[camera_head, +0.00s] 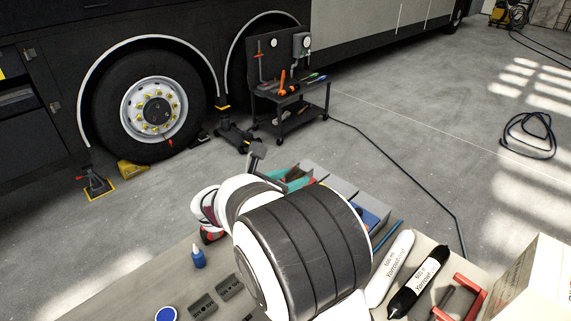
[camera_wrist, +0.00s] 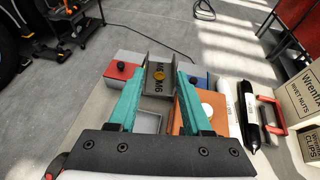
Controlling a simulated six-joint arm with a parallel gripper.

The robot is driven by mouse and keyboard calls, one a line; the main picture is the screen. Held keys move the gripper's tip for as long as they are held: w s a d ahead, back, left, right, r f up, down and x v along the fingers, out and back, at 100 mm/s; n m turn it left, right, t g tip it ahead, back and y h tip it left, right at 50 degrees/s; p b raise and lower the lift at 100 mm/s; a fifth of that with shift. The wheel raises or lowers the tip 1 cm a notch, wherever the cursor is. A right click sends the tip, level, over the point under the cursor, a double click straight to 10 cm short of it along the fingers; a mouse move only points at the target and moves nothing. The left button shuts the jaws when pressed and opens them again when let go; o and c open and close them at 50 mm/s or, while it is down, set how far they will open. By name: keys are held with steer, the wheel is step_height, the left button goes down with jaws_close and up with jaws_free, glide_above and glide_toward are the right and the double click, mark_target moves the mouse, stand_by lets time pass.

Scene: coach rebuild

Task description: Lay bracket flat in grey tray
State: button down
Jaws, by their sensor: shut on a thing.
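My gripper (camera_wrist: 158,80) has teal fingers shut on a dark grey metal bracket (camera_wrist: 161,86). The bracket carries "M6" marking and a yellow round spot, and sits upright or tilted between the fingertips, above the bench. In the head view the bracket (camera_head: 257,158) sticks out beyond my gripper (camera_head: 284,179), and my wrist hides much of the bench. A grey tray (camera_wrist: 149,123) with a pale floor shows below and between the fingers in the wrist view. The bracket is apart from its floor. The fingers hide part of its sides.
A blue bottle (camera_head: 198,257) stands left.

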steer(key=a+f, duration=0.2)
steer(key=f, duration=0.6)
steer(key=a+f+m+g+h, duration=0.1)
steer(key=a+f, duration=0.1)
steer(key=f, duration=0.6)
steer(key=a+f+m, duration=0.1)
steer(key=f, duration=0.7)
steer(key=shift+s+a+f+g+h, duration=0.1)
steer(key=shift+a+f+g+h, duration=0.2)
steer(key=shift+a+f+h, duration=0.1)
steer(key=shift+f, duration=0.1)
steer(key=shift+f, duration=0.25)
steer(key=shift+c, duration=1.7)
jaws_free()
steer(key=shift+s+d+f, duration=0.1)
steer(key=shift+s+f, duration=0.05)
steer(key=shift+f, duration=0.1)
steer(key=shift+r, duration=0.25)
steer(key=v, duration=1.2)
steer(key=shift+r, duration=0.4)
